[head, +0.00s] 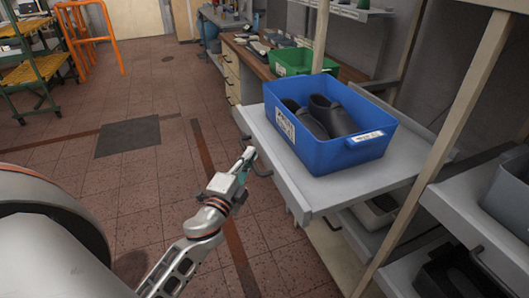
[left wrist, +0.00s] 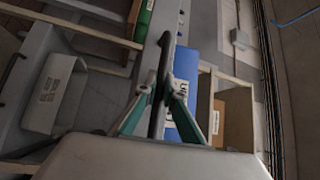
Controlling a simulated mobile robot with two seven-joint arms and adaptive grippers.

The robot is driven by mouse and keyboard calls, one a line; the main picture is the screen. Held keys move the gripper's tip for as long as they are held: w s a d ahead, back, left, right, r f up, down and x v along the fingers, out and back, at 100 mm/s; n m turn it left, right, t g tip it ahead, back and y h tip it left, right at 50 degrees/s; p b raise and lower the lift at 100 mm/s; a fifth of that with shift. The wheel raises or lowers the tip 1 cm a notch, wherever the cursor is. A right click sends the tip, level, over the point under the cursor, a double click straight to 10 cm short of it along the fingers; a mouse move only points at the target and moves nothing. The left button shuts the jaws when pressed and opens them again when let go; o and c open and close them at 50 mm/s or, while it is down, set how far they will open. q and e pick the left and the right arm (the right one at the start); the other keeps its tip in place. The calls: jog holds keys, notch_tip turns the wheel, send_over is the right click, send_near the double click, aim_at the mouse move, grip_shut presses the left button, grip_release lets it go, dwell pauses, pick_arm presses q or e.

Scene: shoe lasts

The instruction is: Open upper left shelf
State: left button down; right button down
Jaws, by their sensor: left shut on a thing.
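The upper left shelf (head: 352,183) is a grey pull-out tray in a beige-framed rack, and it juts out from the rack. A blue bin (head: 362,150) with dark shoe lasts (head: 330,116) in it stands on the shelf. A dark handle (head: 263,168) sits on the shelf's front edge. My left gripper (head: 247,160) is shut on this handle. In the left wrist view the dark handle (left wrist: 161,85) runs between the two fingers, with the blue bin (left wrist: 186,68) behind. My right gripper is not in view.
A green bin (head: 297,62) stands on the wooden workbench (head: 244,60) beyond the shelf. Lower grey shelves with bins lie at the right (head: 470,235). An orange frame (head: 112,36) stands far left. The tiled floor (head: 160,185) left of the shelf is clear.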

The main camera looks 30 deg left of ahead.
pick_arm(q)
jog(key=shift+s+a, duration=0.6)
jog(key=shift+s, duration=0.2)
jog(key=c, duration=2.1)
grip_release()
jog(key=shift+c, duration=0.2)
jog(key=shift+s, duration=0.1)
jog(key=s+d+f, duration=0.1)
jog(key=s, duration=0.6)
jog(key=s+d+f+n+g+h, duration=0.1)
jog(key=s+d+f+n+g, duration=0.2)
jog(key=f, duration=0.6)
jog(key=s+d+f+n+g+h, duration=0.2)
jog(key=s+d+f+n+g, duration=0.1)
jog(key=s+d+f, duration=0.3)
jog(key=s+d+f+n+g+h, duration=0.2)
jog(key=s+d+f+n, duration=0.2)
jog(key=d+f, duration=0.3)
notch_tip(320, 180, down, 6)
jog(key=shift+s+d+r+n+g, duration=0.1)
jog(key=shift+s+d+n+g, duration=0.2)
jog(key=shift+s+d+g, duration=0.15)
